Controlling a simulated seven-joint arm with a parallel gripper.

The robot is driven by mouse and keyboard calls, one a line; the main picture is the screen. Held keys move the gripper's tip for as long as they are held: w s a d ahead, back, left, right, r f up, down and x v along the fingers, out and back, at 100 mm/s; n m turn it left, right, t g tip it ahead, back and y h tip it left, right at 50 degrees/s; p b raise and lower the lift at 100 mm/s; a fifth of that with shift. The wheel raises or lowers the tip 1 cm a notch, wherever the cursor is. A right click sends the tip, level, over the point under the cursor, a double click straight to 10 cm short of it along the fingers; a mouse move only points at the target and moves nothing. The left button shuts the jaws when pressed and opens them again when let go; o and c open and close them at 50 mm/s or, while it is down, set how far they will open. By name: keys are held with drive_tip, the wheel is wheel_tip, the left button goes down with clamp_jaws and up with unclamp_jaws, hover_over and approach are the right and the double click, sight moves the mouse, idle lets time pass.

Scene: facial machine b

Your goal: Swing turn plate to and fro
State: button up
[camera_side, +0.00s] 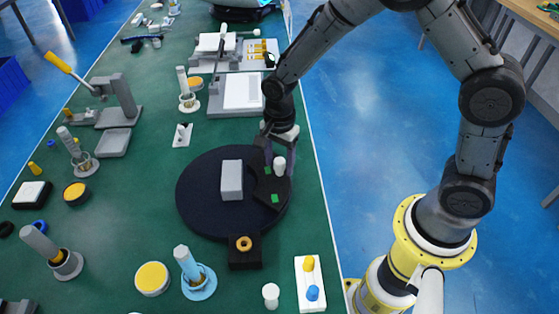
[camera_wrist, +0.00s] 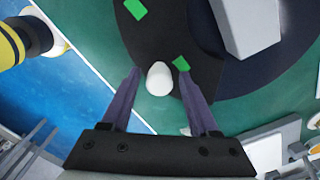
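The turn plate (camera_side: 205,205) is a dark round disc on the green table, with a grey block (camera_side: 232,180) standing near its middle. A black piece with green marks (camera_side: 268,190) lies over its right side and also shows in the wrist view (camera_wrist: 160,35). A white rounded knob (camera_side: 279,166) stands at the plate's right edge. My gripper (camera_side: 279,172) is down at the knob from behind. In the wrist view my gripper (camera_wrist: 158,70) is open, with one purple finger on each side of the white knob (camera_wrist: 159,78) and gaps between. Whether the fingertips reach below the knob's top is unclear.
A black block with a yellow ring (camera_side: 244,256) sits at the plate's front edge. A white board with yellow and blue knobs (camera_side: 310,285) and a small white cylinder (camera_side: 271,294) stand in front. Posts and presses fill the left. The table's right edge is close.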

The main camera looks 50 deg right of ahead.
idle(0.3)
wheel_tip(320, 180, up, 14)
idle(0.5)
drive_tip(key=shift+f, duration=0.1)
drive_tip(key=s+d+r+n+t, duration=0.2)
drive_tip(key=s+d+r+t, duration=0.25)
drive_tip(key=s+r, duration=0.6)
drive_tip(key=s+d+f+n+t, duration=0.1)
drive_tip(key=s+d+f+n, duration=0.1)
drive_tip(key=s+n, duration=0.8)
drive_tip(key=shift+s+n, duration=0.25)
drive_tip(key=shift+n, duration=1.95)
drive_tip(key=shift+d, duration=0.1)
